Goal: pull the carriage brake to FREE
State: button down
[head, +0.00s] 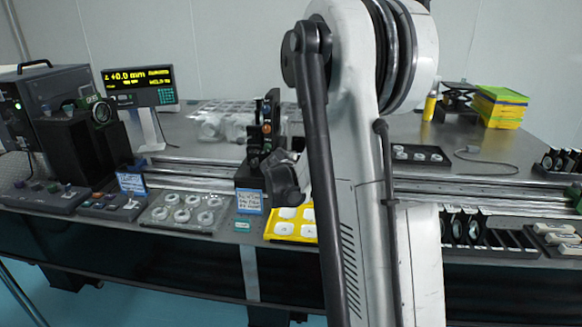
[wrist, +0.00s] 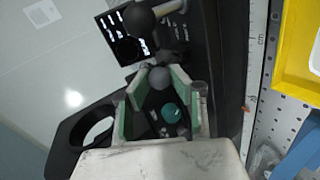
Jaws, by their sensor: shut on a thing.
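The carriage (head: 252,176) stands on the rail near the middle of the head view, a black block with a blue-edged label and a tall optics mount. My gripper (head: 285,182) is at its right side, partly hidden by my arm. In the wrist view, my gripper (wrist: 157,84) has its green-padded fingers closed about a grey ball knob (wrist: 160,77), which looks like the brake lever's. A second, dark ball (wrist: 138,18) on a metal rod lies just beyond. A teal round part (wrist: 170,113) shows between the fingers. The brake's FREE marking cannot be read.
A clear tray of rings (head: 184,213) is to the left. The rail (head: 470,187) runs both ways, with a scale beside it.

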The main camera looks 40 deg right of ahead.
dwell(0.4)
jog(key=c, duration=1.5)
grip_release()
jog(key=shift+s+a, duration=0.1)
jog(key=v, duration=1.2)
jog(key=shift+f, duration=0.1)
jog(key=s+a+m+y, duration=0.2)
jog(key=s+a+y, duration=0.1)
jog(key=s+a, duration=0.5)
jog(key=s+a+m+g+y, duration=0.1)
jog(key=s+a+m+y, duration=0.1)
jog(key=s+a, duration=0.7)
jog(key=s+a+m+y, duration=0.2)
jog(key=s+a+y, duration=0.2)
jog(key=s+a, duration=0.4)
jog(key=shift+s+a+r+y+p, duration=0.1)
jog(key=shift+s+a+y+p, duration=0.1)
jog(key=shift+a, duration=1.45)
jog(key=shift+s+a+r+y+p, duration=0.1)
jog(key=shift+a+r+p, duration=0.1)
jog(key=shift+a, duration=1.45)
